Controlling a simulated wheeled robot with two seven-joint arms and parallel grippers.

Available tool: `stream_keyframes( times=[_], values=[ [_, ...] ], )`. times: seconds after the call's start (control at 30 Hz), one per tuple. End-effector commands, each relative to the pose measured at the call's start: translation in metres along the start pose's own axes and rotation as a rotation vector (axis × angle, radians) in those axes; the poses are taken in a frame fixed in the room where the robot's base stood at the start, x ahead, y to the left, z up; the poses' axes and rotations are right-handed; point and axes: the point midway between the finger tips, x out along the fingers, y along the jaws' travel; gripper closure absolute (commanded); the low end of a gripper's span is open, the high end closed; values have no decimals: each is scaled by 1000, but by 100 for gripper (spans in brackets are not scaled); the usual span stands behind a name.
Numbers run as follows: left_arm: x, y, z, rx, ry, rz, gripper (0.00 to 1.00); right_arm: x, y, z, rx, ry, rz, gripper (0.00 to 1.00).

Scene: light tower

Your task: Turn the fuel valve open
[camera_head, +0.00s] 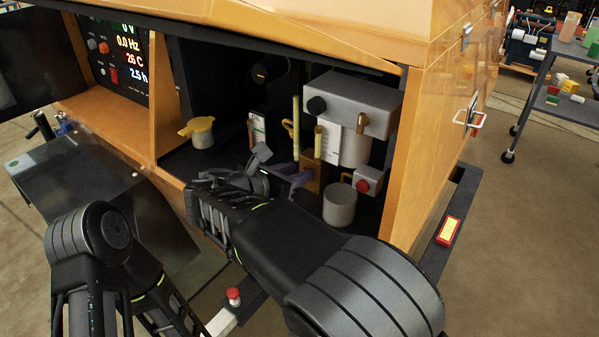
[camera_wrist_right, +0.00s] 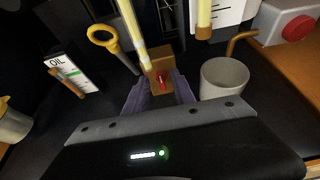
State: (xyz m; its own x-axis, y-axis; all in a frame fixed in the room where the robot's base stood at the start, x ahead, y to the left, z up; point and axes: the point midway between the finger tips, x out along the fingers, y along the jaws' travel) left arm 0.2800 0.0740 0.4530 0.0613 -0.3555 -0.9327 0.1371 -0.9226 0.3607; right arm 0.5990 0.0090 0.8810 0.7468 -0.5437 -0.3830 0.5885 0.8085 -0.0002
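A brass-coloured valve block (camera_head: 313,174) with a yellow pipe rising from it stands inside the open engine bay; I take it for the fuel valve. In the right wrist view the block (camera_wrist_right: 161,66) shows a small red handle (camera_wrist_right: 162,82) on its near face. My right gripper (camera_head: 288,173) reaches into the bay in front of the block. In the right wrist view its purple-grey fingers (camera_wrist_right: 161,94) are apart, one on each side of the red handle. Whether they touch the block or handle is unclear. My left arm shows at lower left, but its gripper is not visible.
A grey cup (camera_head: 339,205) stands just right of the valve, below a grey box with a red button (camera_head: 362,186). A yellow dipstick ring (camera_wrist_right: 103,36) and an oil label (camera_wrist_right: 66,72) are left of it. A yellow-capped filler (camera_head: 201,132) is farther left. The orange side panel (camera_head: 419,160) bounds the right.

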Motion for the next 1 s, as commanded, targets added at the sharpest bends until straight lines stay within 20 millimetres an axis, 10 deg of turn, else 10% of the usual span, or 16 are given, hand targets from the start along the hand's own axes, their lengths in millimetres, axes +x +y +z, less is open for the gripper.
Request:
stream_keyframes(
  times=[0.47, 1.0],
  values=[
    [2, 0, 0, 0, 0, 0, 64, 18, 0, 0, 0, -1, 1, 70],
    [2, 0, 0, 0, 0, 0, 64, 18, 0, 0, 0, 0, 1, 100]
  ],
)
